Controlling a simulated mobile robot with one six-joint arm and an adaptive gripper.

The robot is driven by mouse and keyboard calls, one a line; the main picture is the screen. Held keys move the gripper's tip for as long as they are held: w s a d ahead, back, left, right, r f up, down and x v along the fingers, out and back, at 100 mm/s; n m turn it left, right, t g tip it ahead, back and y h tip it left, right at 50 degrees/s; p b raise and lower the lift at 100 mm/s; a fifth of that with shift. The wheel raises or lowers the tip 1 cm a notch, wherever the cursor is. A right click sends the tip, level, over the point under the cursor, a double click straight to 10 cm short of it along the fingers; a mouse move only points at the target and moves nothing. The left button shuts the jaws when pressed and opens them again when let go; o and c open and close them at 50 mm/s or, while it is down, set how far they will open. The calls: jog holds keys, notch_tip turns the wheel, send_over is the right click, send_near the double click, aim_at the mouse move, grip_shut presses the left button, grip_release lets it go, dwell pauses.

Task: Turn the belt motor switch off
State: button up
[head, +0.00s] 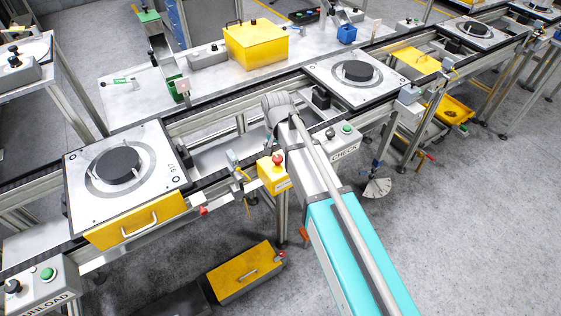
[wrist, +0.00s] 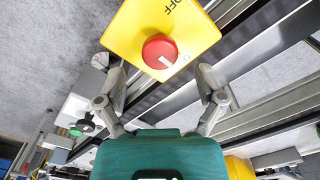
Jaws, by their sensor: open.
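The belt motor switch is a red round knob (wrist: 160,51) with a white mark, on a yellow box (wrist: 192,30) lettered OFF. In the wrist view the white mark slants on the knob's face, and the knob is ahead of my gripper (wrist: 161,78). My gripper is open, one finger on each side below the knob, with nothing between them. I cannot tell how far the fingertips are from the knob. In the head view the yellow box (head: 272,182) with its red knob (head: 277,160) is on the conveyor's near side, just left of my arm. My gripper is hidden there.
A CHECK box (head: 346,137) with a green button and a black knob stands right of my arm. An UNLOAD box (head: 45,285) is at lower left. Pallets with black discs sit on the conveyor, one at left (head: 150,158).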

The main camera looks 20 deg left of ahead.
aim_at(278, 157)
jog(key=shift+f+b, duration=1.3)
jog(key=shift+f, duration=0.25)
jog(key=shift+c, duration=0.2)
